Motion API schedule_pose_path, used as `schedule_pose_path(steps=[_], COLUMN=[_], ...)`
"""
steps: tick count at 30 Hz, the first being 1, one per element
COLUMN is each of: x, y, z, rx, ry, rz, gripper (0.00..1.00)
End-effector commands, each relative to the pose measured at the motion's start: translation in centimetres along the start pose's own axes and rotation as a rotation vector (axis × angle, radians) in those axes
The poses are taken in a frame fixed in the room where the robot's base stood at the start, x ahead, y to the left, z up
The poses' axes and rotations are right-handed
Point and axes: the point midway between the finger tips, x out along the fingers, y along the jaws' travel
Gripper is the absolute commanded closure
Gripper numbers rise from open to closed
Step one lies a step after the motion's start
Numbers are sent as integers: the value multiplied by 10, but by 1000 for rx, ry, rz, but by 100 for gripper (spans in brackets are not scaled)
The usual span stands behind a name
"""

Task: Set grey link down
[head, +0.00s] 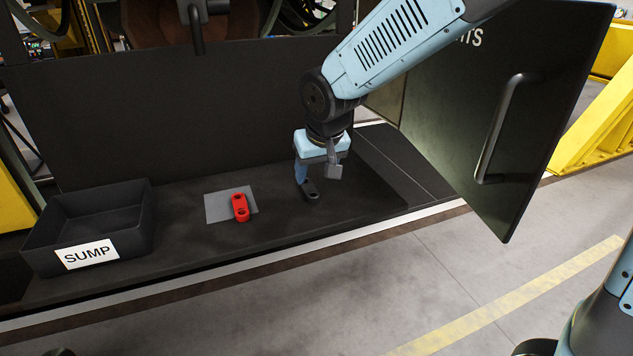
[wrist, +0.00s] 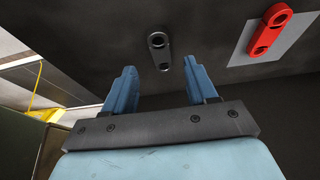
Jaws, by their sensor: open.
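The grey link (head: 310,191) is a small dark piece with rounded ends and holes. It lies flat on the black shelf just below my gripper. My gripper (head: 305,182) is open, with its blue fingers apart. In the wrist view the grey link (wrist: 159,51) lies beyond the gap between the fingertips (wrist: 160,70), and the fingers show apart from it. Whether a fingertip touches the link in the head view is hard to tell.
A red link (head: 240,207) lies partly on a grey square plate (head: 220,207) to the left. A black bin labelled SUMP (head: 140,205) stands at the far left. An open dark door (head: 530,140) with a handle is on the right. The shelf between plate and gripper is clear.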

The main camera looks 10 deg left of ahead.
Motion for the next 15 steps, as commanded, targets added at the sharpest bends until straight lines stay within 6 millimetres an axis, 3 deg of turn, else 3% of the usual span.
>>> schedule_pose_path(steps=[7,15], x=[-42,-60], y=[0,1], z=[-1,-1], rx=[1,1], ry=[4,3], rz=[-1,0], gripper=[43,43])
